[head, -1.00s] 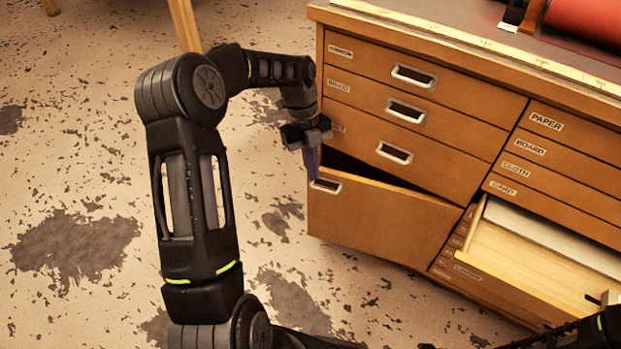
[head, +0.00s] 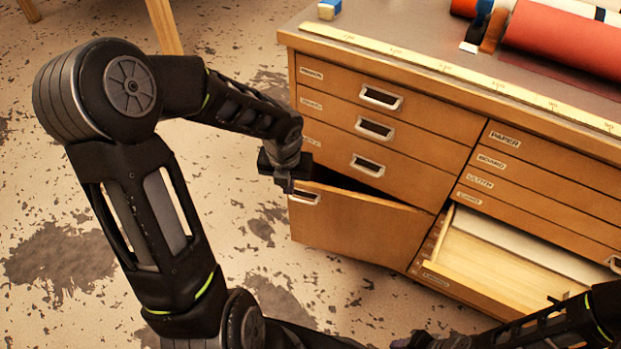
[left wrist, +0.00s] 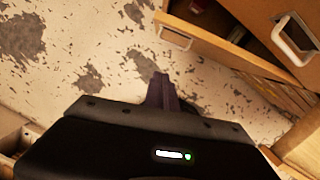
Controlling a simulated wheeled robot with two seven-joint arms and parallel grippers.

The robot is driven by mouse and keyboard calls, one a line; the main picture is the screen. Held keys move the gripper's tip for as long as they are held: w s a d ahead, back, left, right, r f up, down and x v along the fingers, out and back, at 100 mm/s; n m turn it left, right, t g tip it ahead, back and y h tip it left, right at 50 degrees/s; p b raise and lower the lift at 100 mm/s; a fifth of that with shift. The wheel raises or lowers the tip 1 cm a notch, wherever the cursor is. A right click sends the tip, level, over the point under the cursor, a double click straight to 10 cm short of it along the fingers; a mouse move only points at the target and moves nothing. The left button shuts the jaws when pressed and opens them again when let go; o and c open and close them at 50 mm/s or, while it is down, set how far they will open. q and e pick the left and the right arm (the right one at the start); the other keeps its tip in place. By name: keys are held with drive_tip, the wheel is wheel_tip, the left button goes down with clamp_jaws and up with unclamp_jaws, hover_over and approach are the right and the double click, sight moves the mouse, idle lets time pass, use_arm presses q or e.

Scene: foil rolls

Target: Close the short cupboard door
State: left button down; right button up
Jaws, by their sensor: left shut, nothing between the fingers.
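The short cupboard door (head: 355,228) is the plain wooden panel at the lower left of the cabinet. It stands partly open, its left edge swung out, with a dark gap above and behind it. In the left wrist view the door (left wrist: 232,55) shows at the top right, with its label-frame pull and the dark inside behind. My left gripper (head: 286,186) is by the door's free left edge, near the pull. Its fingers (left wrist: 163,92) are shut and empty; contact with the door cannot be made out. My right arm shows at the lower right; its jaws are not clear.
Three shut drawers (head: 372,128) sit above the door. To the right, an open drawer (head: 510,255) sticks out below several shut ones. A ruler (head: 440,66) and red rolls (head: 570,40) lie on the cabinet top. The floor left of the cabinet is clear.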

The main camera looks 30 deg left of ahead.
sight(305, 189)
use_arm(q)
drive_tip(key=shift+w+d+f+m+t, duration=0.4)
drive_tip(key=shift+w+d+m+t, duration=0.15)
drive_tip(key=shift+w+m, duration=0.25)
drive_tip(key=shift+f, duration=0.1)
drive_tip(key=shift+w+a+f+b, duration=0.25)
drive_tip(key=shift+w+f+b, duration=0.75)
drive_tip(key=shift+f, duration=0.6)
drive_tip(key=shift+w+a+f+b, duration=0.2)
drive_tip(key=shift+w+f+b, duration=0.75)
drive_tip(key=shift+f, duration=0.65)
drive_tip(key=shift+w+a+f+b, duration=0.25)
drive_tip(key=shift+w+f+b, duration=0.55)
drive_tip(key=shift+w+f, duration=0.6)
drive_tip(key=shift+s+f, duration=0.1)
drive_tip(key=shift+s, duration=0.15)
